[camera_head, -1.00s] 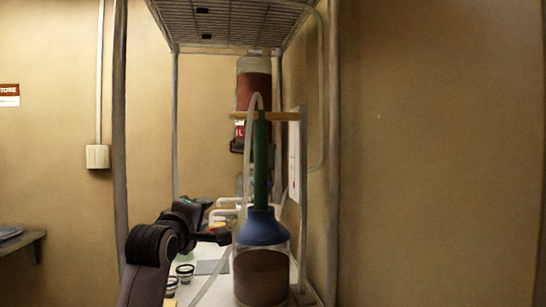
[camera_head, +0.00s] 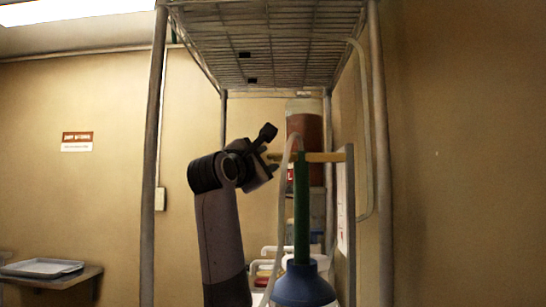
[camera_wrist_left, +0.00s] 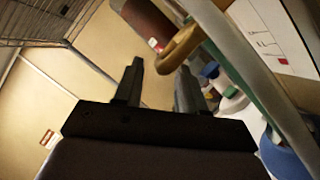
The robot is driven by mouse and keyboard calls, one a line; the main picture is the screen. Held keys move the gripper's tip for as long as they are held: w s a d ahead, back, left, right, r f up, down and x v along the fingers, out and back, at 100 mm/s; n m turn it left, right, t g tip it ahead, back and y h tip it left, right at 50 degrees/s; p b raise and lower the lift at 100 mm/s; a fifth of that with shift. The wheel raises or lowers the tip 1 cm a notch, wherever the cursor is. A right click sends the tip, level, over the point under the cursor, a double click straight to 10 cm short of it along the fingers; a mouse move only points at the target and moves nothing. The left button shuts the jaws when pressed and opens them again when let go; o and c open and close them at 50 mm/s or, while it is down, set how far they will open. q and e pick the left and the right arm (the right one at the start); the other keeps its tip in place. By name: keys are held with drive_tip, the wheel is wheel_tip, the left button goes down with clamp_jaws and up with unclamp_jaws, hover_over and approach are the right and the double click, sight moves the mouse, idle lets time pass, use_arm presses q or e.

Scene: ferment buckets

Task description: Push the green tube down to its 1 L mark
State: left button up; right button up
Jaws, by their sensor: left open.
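The green tube (camera_head: 302,215) stands upright out of the blue top (camera_head: 303,287) of a vessel, whose lower part is cut off by the frame. A yellow crossbar (camera_head: 325,157) sits at the tube's upper end. A pale hose (camera_head: 281,220) curves down beside it. My left gripper (camera_head: 270,149) is open and empty, just left of the crossbar and at about its height. In the left wrist view, the crossbar's yellow end (camera_wrist_left: 181,46) shows beyond the fingers (camera_wrist_left: 159,86), apart from them. I cannot make out the 1 L mark. My right gripper is out of view.
A wire shelf (camera_head: 265,50) hangs above, with metal posts at the sides. A red-brown container (camera_head: 306,128) stands behind the crossbar. White pipes (camera_head: 270,250) are low at the back. A tray (camera_head: 42,267) lies on a side table at far left.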

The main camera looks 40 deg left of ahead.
use_arm(q)
drive_tip(key=shift+x, duration=1.15)
drive_tip(key=shift+w+a+r+p, duration=0.2)
drive_tip(key=shift+w+p, duration=0.15)
drive_tip(key=shift+w, duration=0.3)
clamp_jaws()
wheel_tip(320, 180, down, 14)
drive_tip(key=b, duration=0.8)
unclamp_jaws()
drive_tip(key=shift+s, duration=0.15)
